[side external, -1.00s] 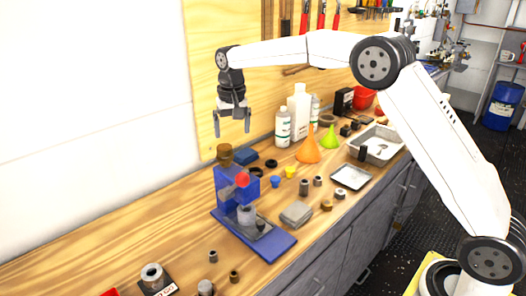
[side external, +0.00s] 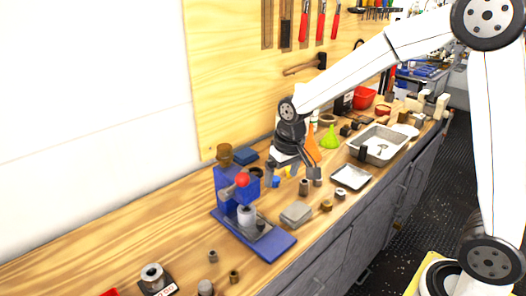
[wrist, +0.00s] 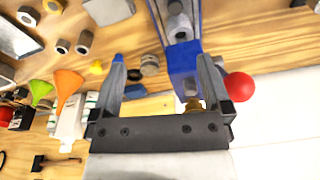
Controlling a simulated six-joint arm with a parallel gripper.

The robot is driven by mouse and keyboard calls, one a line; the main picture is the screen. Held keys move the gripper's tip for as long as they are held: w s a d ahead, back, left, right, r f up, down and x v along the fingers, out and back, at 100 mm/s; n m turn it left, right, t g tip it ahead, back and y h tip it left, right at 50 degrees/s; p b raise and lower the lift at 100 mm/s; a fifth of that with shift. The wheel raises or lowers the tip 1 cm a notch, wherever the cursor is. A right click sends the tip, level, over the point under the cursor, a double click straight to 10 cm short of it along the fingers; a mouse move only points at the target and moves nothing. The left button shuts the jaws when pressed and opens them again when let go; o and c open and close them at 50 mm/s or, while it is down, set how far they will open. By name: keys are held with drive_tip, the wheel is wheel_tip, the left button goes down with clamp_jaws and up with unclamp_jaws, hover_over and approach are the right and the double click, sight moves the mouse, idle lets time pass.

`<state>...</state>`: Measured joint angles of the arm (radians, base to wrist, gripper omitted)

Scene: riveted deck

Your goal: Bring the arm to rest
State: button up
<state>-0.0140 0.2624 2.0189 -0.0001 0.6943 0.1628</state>
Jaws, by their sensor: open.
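My gripper (side external: 294,180) points down over the bench, just right of the blue press (side external: 226,188), with its jaws apart. In the wrist view my gripper (wrist: 162,62) shows two spread fingers with nothing held between them. I cannot tell whether the fingers touch anything.
A grey block (side external: 296,213), small metal bushings and a shallow tray (side external: 352,176) stand on the wooden bench. A green funnel (side external: 331,138) and a sink-like pan (side external: 380,146) are farther back. A pegboard with tools rises behind.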

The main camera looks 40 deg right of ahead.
drive_tip(key=s+f+n, duration=0.1)
drive_tip(key=s+f, duration=0.1)
drive_tip(key=s, duration=0.5)
drive_tip(key=s+f, duration=0.3)
drive_tip(key=s, duration=0.3)
drive_tip(key=shift+s+d+n+t, duration=0.3)
drive_tip(key=shift+s+n, duration=0.05)
drive_tip(key=shift+n, duration=0.05)
